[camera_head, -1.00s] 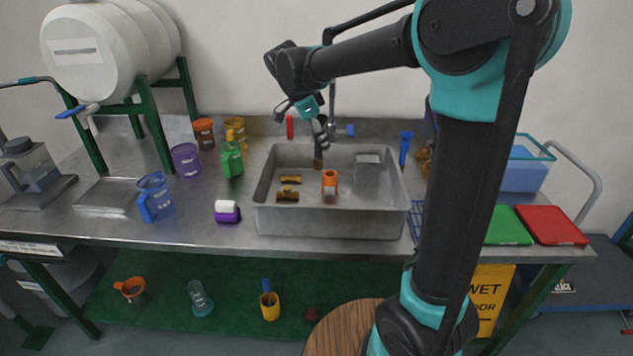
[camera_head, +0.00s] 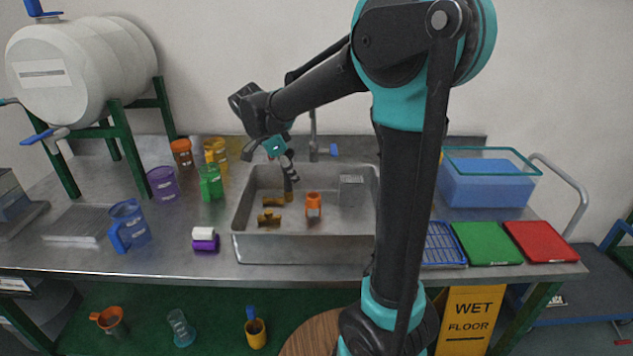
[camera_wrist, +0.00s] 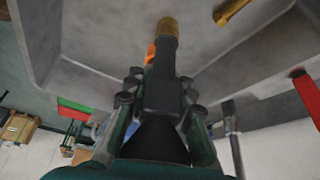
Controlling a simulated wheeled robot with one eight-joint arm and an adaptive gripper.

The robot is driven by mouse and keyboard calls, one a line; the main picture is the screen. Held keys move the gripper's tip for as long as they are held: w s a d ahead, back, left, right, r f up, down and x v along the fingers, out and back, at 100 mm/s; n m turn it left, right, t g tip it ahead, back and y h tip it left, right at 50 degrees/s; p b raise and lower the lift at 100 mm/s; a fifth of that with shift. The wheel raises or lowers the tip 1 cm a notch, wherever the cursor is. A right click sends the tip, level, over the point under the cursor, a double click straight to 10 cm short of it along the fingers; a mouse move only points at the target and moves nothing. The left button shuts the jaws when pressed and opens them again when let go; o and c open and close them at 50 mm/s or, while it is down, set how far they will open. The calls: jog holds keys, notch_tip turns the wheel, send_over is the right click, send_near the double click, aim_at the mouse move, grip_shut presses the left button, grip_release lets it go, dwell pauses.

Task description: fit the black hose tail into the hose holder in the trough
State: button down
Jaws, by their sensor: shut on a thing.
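My gripper (camera_head: 285,162) is above the left half of the grey metal trough (camera_head: 300,247), pointing down. It is shut on the black hose tail (camera_wrist: 162,90), which ends in a brass tip (camera_wrist: 167,27). In the head view the hose tail (camera_head: 288,180) hangs with its tip inside the trough, near the back left. An orange holder-like piece (camera_head: 313,204) stands on the trough floor, right of the tip. It shows partly behind the hose tail in the wrist view (camera_wrist: 150,53). I cannot tell whether the tip touches anything.
Two brass fittings (camera_head: 269,218) lie in the trough, left of the orange piece. A grey block (camera_head: 351,190) is at the back right. A tap (camera_head: 313,135) stands behind the trough. Purple, green and blue jugs (camera_head: 128,226) stand to the left. My arm hides the trough's right side.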

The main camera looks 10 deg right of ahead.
jog(key=d, duration=0.2)
jog(key=w+d, duration=0.1)
jog(key=d, duration=0.4)
jog(key=shift+w+d+f, duration=0.15)
jog(key=shift+w+d, duration=0.1)
jog(key=shift+d, duration=0.15)
jog(key=shift+f, duration=1.6)
jog(key=shift+a+f, duration=0.1)
jog(key=shift+f, duration=0.05)
jog(key=c, duration=1.3)
grip_release()
jog(key=v, duration=1.2)
